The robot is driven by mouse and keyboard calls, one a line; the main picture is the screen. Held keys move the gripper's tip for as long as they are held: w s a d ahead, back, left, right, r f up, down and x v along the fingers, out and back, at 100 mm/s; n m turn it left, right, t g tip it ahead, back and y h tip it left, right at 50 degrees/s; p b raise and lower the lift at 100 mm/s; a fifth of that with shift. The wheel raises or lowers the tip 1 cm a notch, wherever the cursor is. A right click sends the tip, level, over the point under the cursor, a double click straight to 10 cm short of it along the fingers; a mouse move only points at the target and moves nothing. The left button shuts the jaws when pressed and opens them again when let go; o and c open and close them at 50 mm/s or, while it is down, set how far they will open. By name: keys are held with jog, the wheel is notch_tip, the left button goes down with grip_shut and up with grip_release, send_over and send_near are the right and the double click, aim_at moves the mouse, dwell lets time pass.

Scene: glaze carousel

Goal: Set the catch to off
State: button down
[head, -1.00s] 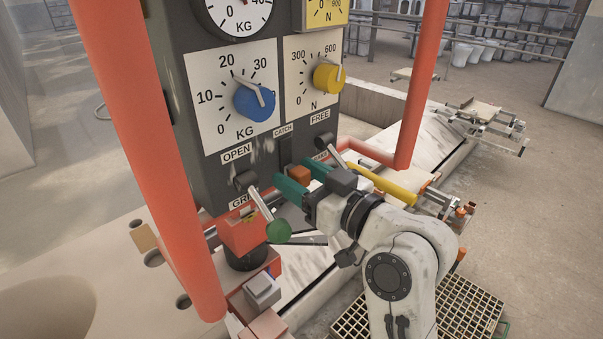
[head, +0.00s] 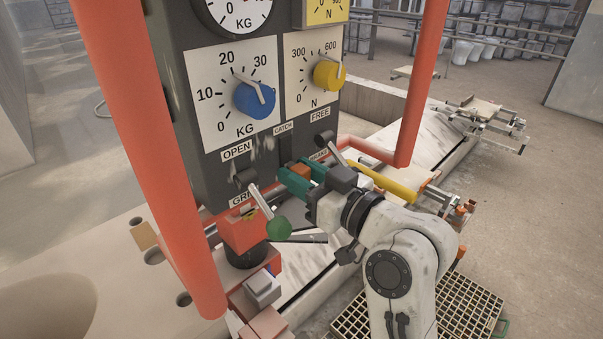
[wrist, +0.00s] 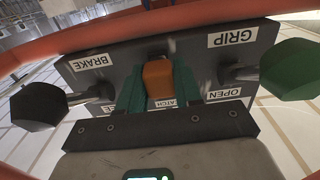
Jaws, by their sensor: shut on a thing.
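The catch (head: 300,171) is an orange block on the dark panel (head: 205,160), below the CATCH label (head: 284,128). It also shows in the wrist view (wrist: 158,80), between my two teal fingers. My gripper (head: 301,176) is shut on the catch, one finger on each side. The fingers hide its sides, and I cannot read any on or off marking there.
The grip lever with a green knob (head: 279,229) is left of my gripper. A dark knob (wrist: 38,107) is on the brake side in the wrist view. Red posts (head: 150,150) flank the panel, and a yellow bar (head: 385,185) lies to the right.

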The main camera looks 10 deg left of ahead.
aim_at(284, 141)
jog(key=shift+r, duration=0.1)
jog(key=shift+r+p, duration=1.2)
jog(key=shift+r, duration=1)
jog(key=c, duration=0.9)
grip_release()
jog(key=shift+o, duration=0.3)
jog(key=shift+f, duration=0.1)
jog(key=shift+s+d, duration=0.1)
jog(key=shift+d, duration=0.1)
jog(key=b+v, duration=0.2)
jog(key=v, duration=0.8)
jog(key=shift+b, duration=0.35)
jog(key=shift+s+d, duration=0.15)
